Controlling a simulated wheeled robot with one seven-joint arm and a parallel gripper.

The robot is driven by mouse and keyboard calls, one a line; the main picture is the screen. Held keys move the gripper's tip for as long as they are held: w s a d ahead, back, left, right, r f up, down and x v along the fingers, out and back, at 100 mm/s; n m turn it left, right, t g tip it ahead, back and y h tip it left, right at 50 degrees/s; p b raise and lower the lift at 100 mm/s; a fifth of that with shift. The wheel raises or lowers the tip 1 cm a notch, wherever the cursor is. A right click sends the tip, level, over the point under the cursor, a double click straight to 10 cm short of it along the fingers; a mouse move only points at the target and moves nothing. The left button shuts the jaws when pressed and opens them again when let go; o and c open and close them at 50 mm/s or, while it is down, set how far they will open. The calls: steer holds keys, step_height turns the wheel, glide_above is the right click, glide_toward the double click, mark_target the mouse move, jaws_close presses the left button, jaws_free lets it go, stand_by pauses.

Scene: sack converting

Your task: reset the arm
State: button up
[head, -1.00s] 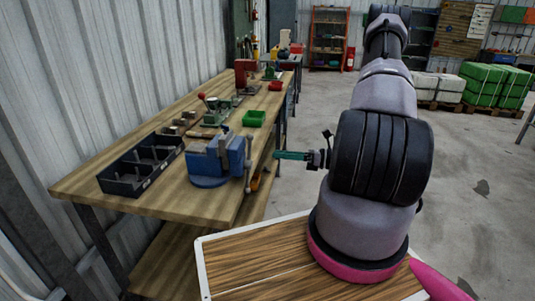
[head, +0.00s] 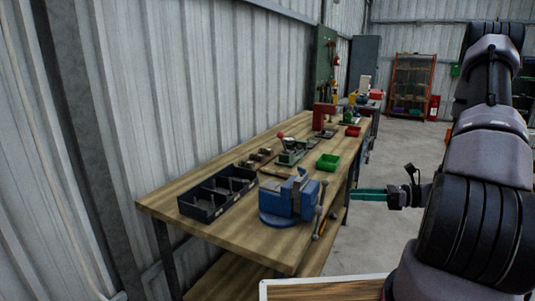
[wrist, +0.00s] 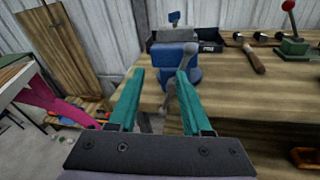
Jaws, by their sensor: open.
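My gripper (head: 368,195) shows in the head view as teal fingers pointing left, at the front right side of the workbench. In the wrist view my gripper (wrist: 158,100) has its two teal fingers spread apart, with nothing held between them. The blue vise (wrist: 180,75) stands beyond the fingertips, and its handle shows between and past them. In the head view the blue vise (head: 288,200) sits on the bench's near end, left of the fingers and apart from them. My arm rises at the right of the head view.
The wooden workbench (head: 243,235) runs along the metal wall. It carries a black divided tray (head: 215,193), a green bin (head: 328,162), a red bin (head: 353,131) and a red-knobbed tool (head: 290,150). An orange shelf (head: 412,88) stands far back. Concrete floor right of the bench is clear.

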steer(key=s+a+r+n+h, duration=0.1)
steer(key=s+r+n+h, duration=0.3)
steer(key=r, duration=0.6)
steer(key=s+a+r+n+t+h, duration=0.1)
steer(key=s+r+n+h, duration=0.3)
steer(key=r+n, duration=0.5)
steer(key=s+a+r+n+t+h, duration=0.1)
steer(key=s+a+r+n+h, duration=0.2)
steer(key=r, duration=0.9)
steer(key=s+n+h, duration=0.2)
steer(key=n+h, duration=0.1)
steer(key=shift+n, duration=0.4)
